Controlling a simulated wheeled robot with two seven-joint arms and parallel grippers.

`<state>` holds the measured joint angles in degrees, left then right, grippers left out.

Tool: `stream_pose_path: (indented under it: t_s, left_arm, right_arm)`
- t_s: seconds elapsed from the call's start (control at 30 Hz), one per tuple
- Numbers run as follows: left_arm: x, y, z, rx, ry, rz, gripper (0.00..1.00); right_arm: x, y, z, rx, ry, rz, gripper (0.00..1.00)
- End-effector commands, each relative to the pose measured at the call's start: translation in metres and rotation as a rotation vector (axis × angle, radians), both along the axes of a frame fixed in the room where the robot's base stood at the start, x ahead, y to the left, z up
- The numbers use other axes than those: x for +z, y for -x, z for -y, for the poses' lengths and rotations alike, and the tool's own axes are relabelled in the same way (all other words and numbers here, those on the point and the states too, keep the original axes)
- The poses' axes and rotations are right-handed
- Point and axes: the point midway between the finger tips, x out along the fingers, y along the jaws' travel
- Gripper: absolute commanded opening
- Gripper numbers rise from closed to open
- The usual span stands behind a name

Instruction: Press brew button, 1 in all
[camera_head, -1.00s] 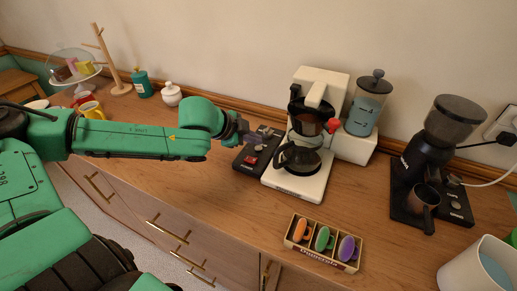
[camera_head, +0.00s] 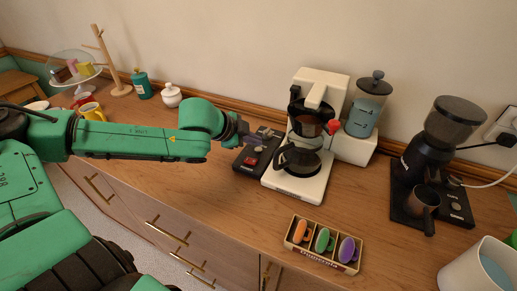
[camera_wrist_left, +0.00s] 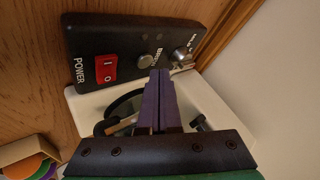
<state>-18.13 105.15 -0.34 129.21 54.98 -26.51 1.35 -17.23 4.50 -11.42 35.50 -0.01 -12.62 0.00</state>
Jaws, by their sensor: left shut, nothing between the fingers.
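A black control box (camera_head: 246,163) lies on the counter left of the white coffee maker (camera_head: 298,186). In the left wrist view the box (camera_wrist_left: 110,35) bears a red POWER switch (camera_wrist_left: 107,68), a round grey button (camera_wrist_left: 145,61) with a partly readable label that looks like BREW, and a metal knob (camera_wrist_left: 181,53). My left gripper (camera_head: 259,139) is over the box, its purple fingers (camera_wrist_left: 158,72) shut and empty. The fingertips appear right beside the grey button; I cannot tell whether they touch it. My right gripper is out of view.
A glass carafe (camera_head: 297,160) sits in the coffee maker. A rack (camera_head: 318,258) of coloured capsules stands in front, and a black grinder (camera_head: 422,160) is at the right. A white lidded jar (camera_head: 171,95) stands behind my arm. The counter between box and rack is clear.

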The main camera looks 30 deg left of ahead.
Motion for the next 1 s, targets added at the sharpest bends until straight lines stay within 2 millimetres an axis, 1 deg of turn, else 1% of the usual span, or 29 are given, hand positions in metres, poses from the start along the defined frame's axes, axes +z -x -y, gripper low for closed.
stream_pose_path:
  t_s: [0.53, 0.8, 1.0]
  left_arm:
    - [0.0, 0.0, 0.0, 0.0, 0.0, 0.0, 0.0]
    - [-0.0092, 0.0, 0.0, 0.0, 0.0, 0.0, 0.0]
    - [-0.0083, 0.0, 0.0, 0.0, 0.0, 0.0, 0.0]
  right_arm:
    - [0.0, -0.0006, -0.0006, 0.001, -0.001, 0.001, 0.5]
    - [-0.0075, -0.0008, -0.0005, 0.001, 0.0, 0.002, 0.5]
    - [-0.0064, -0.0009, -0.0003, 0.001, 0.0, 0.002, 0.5]
